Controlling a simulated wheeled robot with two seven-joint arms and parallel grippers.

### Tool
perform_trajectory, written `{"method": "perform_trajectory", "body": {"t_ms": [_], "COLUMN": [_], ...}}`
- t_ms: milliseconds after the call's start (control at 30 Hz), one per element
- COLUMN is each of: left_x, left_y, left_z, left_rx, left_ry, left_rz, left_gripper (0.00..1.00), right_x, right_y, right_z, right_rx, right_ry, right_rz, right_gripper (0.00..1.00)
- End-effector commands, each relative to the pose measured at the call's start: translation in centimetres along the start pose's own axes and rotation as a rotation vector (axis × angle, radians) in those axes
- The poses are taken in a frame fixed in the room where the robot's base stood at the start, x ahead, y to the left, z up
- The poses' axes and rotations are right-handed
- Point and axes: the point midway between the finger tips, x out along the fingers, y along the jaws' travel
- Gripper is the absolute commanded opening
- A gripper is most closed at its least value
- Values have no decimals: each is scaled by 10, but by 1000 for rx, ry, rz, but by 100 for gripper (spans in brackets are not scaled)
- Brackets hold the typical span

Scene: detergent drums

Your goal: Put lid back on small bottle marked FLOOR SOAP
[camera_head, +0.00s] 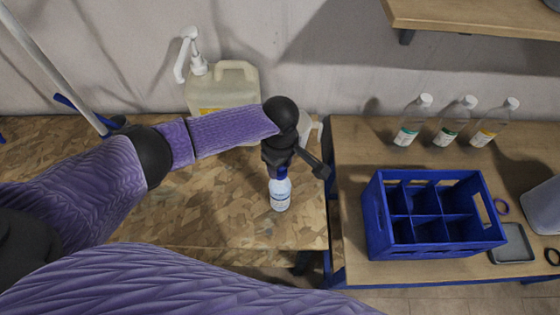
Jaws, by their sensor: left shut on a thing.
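A small white bottle (281,196) with a blue-and-white label stands upright on the chipboard table; its label is too small to read. A blue lid (279,173) shows at its top, directly under my left gripper (278,167). My left gripper points down over the bottle and is shut on the lid. The fingers hide the upper part of the lid, and I cannot tell whether it is seated on the neck. My right gripper is not in view.
A large canister (222,90) with a white pump stands behind my left arm. On the right table are a blue divided crate (436,232), several clear bottles (447,125) and a grey tray (512,244). The chipboard left of the bottle is clear.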

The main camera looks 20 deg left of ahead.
Motion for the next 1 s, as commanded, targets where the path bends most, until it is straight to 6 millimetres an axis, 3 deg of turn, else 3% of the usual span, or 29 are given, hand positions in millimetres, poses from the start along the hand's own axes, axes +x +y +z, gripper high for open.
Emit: {"method": "perform_trajectory", "body": {"t_ms": [367, 1000], "left_x": [0, 1], "left_y": [0, 0], "left_z": [0, 0], "left_rx": [0, 0], "left_ry": [0, 0], "left_rz": [0, 0], "left_gripper": [0, 0], "right_x": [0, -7], "right_y": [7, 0], "right_z": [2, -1], "right_rx": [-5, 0], "right_ry": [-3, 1], "right_rz": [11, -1], "right_gripper": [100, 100]}}
